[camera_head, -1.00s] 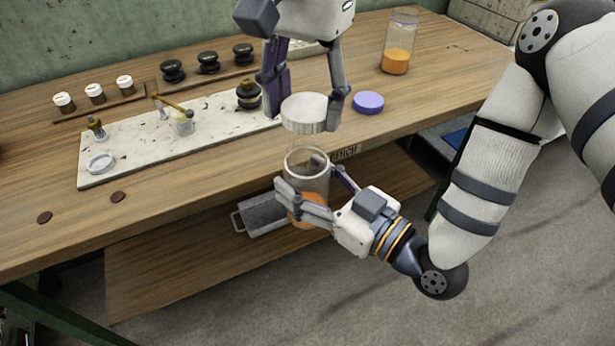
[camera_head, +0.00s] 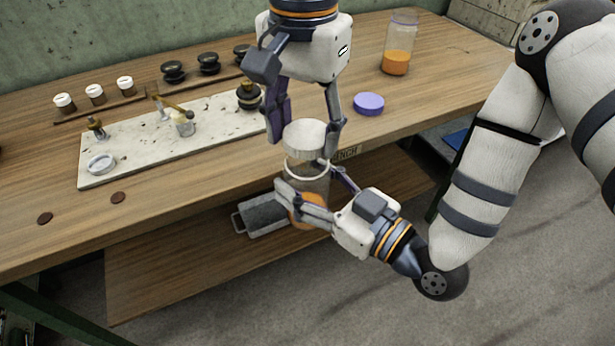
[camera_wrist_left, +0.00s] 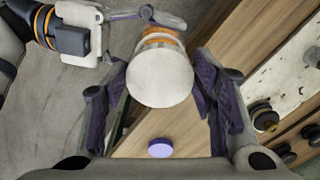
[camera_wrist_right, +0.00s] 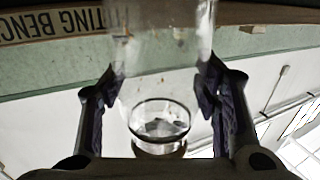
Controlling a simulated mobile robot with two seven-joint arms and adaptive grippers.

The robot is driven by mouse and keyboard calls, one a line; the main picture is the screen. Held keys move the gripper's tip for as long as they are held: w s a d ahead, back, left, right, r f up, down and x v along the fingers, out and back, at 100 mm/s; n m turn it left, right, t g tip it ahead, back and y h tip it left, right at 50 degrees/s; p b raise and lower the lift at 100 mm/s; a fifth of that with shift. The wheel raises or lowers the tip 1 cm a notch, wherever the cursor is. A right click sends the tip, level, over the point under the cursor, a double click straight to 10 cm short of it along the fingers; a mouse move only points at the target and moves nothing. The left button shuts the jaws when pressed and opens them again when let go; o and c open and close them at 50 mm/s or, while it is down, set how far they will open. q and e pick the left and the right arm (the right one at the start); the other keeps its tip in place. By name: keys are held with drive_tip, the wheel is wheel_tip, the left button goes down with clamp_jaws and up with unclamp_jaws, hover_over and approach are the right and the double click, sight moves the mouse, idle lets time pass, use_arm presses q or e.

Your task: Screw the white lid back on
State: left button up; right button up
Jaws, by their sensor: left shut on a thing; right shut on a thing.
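The white lid (camera_head: 305,137) is between the fingers of my left gripper (camera_head: 302,146), which is shut on it. In the left wrist view the lid (camera_wrist_left: 160,76) fills the space between the fingertips and hides most of the jar. The open clear jar (camera_head: 309,183) with orange contents is upright below the lid, in front of the bench edge. My right gripper (camera_head: 306,195) is shut around the jar from the side. The lid sits just above the jar's rim, roughly in line with it; whether they touch I cannot tell. The right wrist view shows the jar's clear wall (camera_wrist_right: 160,45).
A purple lid (camera_head: 369,103) and another clear jar with orange contents (camera_head: 397,62) stand on the bench (camera_head: 440,70). A pale board (camera_head: 135,160) with small items lies at left. A grey metal container (camera_head: 262,215) is on the lower shelf behind the held jar.

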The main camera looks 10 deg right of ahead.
sight(307, 187)
use_arm(q)
drive_tip(key=shift+f, duration=0.1)
idle(0.4)
drive_tip(key=shift+f, duration=0.8)
drive_tip(key=shift+f, duration=0.55)
